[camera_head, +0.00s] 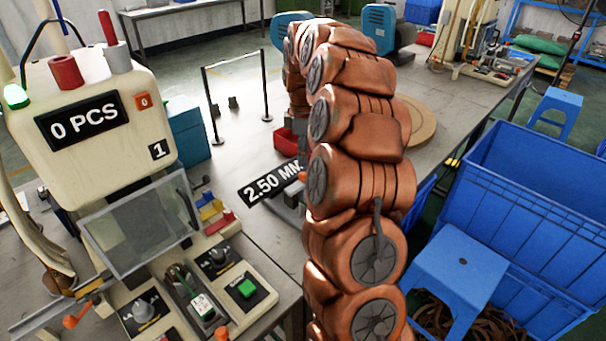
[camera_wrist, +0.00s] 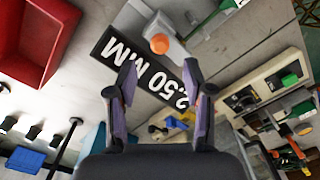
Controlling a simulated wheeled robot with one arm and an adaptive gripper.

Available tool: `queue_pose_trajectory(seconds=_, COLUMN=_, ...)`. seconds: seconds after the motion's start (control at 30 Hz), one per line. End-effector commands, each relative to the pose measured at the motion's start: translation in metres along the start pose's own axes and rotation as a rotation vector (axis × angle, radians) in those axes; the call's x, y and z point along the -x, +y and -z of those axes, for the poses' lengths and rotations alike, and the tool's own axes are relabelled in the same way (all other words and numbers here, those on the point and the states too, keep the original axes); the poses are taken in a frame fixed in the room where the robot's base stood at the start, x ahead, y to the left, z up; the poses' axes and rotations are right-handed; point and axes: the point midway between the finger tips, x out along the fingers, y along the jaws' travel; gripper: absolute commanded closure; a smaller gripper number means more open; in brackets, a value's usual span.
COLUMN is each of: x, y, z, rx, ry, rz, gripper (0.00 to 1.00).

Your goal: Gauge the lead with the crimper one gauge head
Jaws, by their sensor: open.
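A black sign reading "2.50 MM" (camera_head: 270,183) stands by a grey gauge block on the bench, partly hidden behind my arm in the head view. In the wrist view the sign (camera_wrist: 145,68) lies just beyond my fingers, with an orange knob (camera_wrist: 160,44) on the grey block. My gripper (camera_wrist: 162,80) is open, with nothing visible between its fingers; I cannot tell whether they touch the sign. In the head view my arm hides it. The crimper (camera_head: 95,110) at the left shows "0 PCS" and "1". A green item with a white tag (camera_head: 200,303), possibly the lead, lies at its front panel.
A red bin (camera_wrist: 40,35) is at the wrist view's upper left. A clear guard (camera_head: 138,226) and a panel with a green button (camera_head: 246,288) front the crimper. A black post frame (camera_head: 238,92) stands behind. Blue crates (camera_head: 545,185) and a stool (camera_head: 458,265) are at the right.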

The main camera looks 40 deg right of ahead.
Motion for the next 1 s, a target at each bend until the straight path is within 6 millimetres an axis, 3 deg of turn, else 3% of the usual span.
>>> queue_pose_trajectory(seconds=0.27, x=-0.018, y=0.000, z=0.000, rx=0.000, ry=0.001, rz=0.000, gripper=0.49)
queue_pose_trajectory(seconds=0.67, x=-0.071, y=-0.001, z=0.000, rx=0.000, ry=0.001, rz=0.001, gripper=0.49)
queue_pose_trajectory(seconds=1.0, x=-0.076, y=0.000, z=0.000, rx=0.000, ry=0.002, rz=-0.001, gripper=0.51)
